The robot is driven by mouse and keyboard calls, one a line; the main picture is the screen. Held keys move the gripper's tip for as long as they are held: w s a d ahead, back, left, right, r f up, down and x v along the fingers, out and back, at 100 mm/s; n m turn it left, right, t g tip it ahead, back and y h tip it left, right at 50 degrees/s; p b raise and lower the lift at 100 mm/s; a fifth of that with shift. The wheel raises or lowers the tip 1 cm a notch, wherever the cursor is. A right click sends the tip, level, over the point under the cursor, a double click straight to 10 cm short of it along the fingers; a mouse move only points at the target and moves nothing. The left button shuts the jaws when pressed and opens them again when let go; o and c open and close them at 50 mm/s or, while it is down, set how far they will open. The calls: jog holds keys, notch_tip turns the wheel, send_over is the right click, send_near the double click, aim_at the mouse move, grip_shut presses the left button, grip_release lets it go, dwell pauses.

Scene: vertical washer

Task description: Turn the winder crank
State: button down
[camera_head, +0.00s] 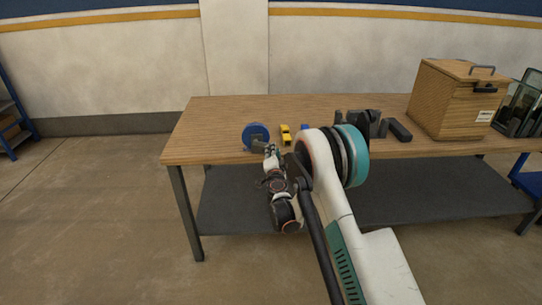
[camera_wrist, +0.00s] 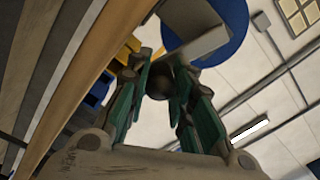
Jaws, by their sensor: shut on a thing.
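The winder shows as a blue disc (camera_head: 254,131) near the front left edge of the wooden table. In the wrist view, the blue disc (camera_wrist: 232,25) fills the upper middle, with the grey crank arm (camera_wrist: 205,46) in front of it. A dark round crank handle (camera_wrist: 159,83) sits between my fingers. My gripper (camera_head: 269,150) is at the table's front edge, just in front of the winder. In the wrist view, my gripper (camera_wrist: 161,78) is shut on the crank handle, with a green-padded finger on each side. The fingers hide part of the handle.
My arm hides part of the table's front. A blue shelf (camera_head: 10,115) stands far left.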

jog(key=shift+d+r+n, duration=0.1)
jog(key=shift+r+n, duration=0.4)
jog(key=shift+n, duration=0.3)
jog(key=c, duration=1.4)
grip_release()
jog(key=shift+o, duration=0.2)
jog(key=s, duration=1.2)
jog(key=shift+a, duration=0.2)
